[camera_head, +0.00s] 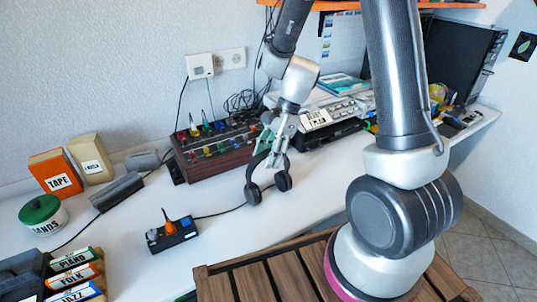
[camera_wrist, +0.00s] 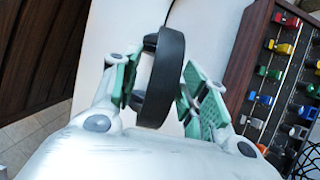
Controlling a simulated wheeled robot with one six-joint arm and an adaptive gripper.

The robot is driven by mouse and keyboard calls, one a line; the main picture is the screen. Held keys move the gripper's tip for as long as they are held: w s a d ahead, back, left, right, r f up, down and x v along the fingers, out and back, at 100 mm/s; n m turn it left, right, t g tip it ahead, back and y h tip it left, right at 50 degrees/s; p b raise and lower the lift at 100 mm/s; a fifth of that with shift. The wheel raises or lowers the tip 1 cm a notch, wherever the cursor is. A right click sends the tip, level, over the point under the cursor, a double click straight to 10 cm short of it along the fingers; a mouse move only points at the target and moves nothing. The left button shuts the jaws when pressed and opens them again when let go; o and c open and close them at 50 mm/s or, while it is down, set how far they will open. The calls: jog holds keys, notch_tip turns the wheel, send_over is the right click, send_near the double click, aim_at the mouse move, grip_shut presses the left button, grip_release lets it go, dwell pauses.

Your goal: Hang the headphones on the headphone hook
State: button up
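The black headphones (camera_head: 253,191) are on the white desk, ear cups down and headband up toward my gripper. My gripper (camera_head: 272,146) is over them, just in front of the brown mixer box. In the wrist view the headband (camera_wrist: 166,78) lies between the two green finger pads of my gripper (camera_wrist: 165,90). I cannot make out a headphone hook in either view.
The brown mixer (camera_head: 217,146) with coloured knobs stands right behind the headphones. A cable runs left to a small black pedal (camera_head: 172,235). An orange shelf (camera_head: 455,5) is above. A slatted wooden surface (camera_head: 250,283) is at the front. Bare desk lies left of the headphones.

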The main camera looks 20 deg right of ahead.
jog(key=v, duration=1.2)
jog(key=s+d+r+n+t+h, duration=0.2)
jog(key=s+d+r+n, duration=0.3)
jog(key=s+n, duration=0.3)
jog(key=s+d+r+n+t+h, duration=0.2)
jog(key=s+d+r+n, duration=0.3)
jog(key=s, duration=0.5)
jog(key=r+n+t, duration=0.1)
jog(key=n, duration=0.1)
jog(key=shift+n+h, duration=0.4)
jog(key=shift+o, duration=0.4)
jog(key=shift+r, duration=0.15)
